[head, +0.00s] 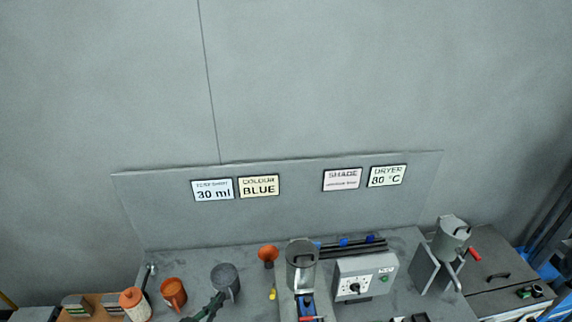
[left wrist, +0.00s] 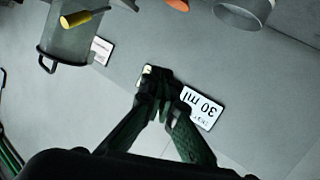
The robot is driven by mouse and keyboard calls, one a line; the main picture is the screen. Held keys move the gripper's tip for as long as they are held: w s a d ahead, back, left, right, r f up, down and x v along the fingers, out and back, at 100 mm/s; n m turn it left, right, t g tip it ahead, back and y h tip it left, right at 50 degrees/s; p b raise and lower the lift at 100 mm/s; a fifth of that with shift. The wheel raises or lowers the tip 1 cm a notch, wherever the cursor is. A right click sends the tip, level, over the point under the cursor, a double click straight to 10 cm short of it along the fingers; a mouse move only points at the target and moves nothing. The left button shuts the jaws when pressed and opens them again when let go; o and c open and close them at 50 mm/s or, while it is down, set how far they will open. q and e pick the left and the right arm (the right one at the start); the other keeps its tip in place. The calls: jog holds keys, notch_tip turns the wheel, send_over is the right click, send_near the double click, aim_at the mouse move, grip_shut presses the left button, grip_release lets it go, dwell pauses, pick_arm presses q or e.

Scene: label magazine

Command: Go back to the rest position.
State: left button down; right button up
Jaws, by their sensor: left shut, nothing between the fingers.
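My left gripper (head: 216,301) shows at the bottom of the head view as a dark green and black shape, just in front of the grey mug (head: 226,280). I cannot tell whether it touches the mug. In the left wrist view, my left gripper's fingers (left wrist: 160,90) are together with nothing between them. They partly cover the label cards in that view, where the 30 ml card (left wrist: 202,107) shows upside down. My right gripper is not seen.
The back panel (head: 285,215) carries several cards. The wall above is clear.

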pick_arm(q)
jog(key=s+a+f+n+g+y, duration=0.2)
jog(key=s+a+f+g+y, duration=0.35)
jog(key=s+a+f, duration=0.4)
jog(key=s+a+f+g+y, duration=0.1)
jog(key=s+a+g, duration=0.15)
jog(key=s, duration=0.65)
jog(key=s+a+f+g, duration=0.1)
jog(key=s+g, duration=0.2)
jog(key=s, duration=0.7)
notch_tip(320, 180, down, 34)
jog(key=d+g+b, duration=0.1)
jog(key=b, duration=0.5)
jog(key=s+f+b, duration=0.3)
jog(key=s+f, duration=0.7)
jog(key=f, duration=0.3)
jog(key=s+f+m+g+b, duration=0.1)
jog(key=s+f+b, duration=0.2)
jog(key=s+f, duration=0.8)
notch_tip(320, 180, down, 2)
jog(key=shift+s+d+f+b, duration=0.15)
jog(key=shift+s+f+b, duration=0.1)
jog(key=shift+s+b, duration=0.05)
jog(key=shift+w, duration=0.1)
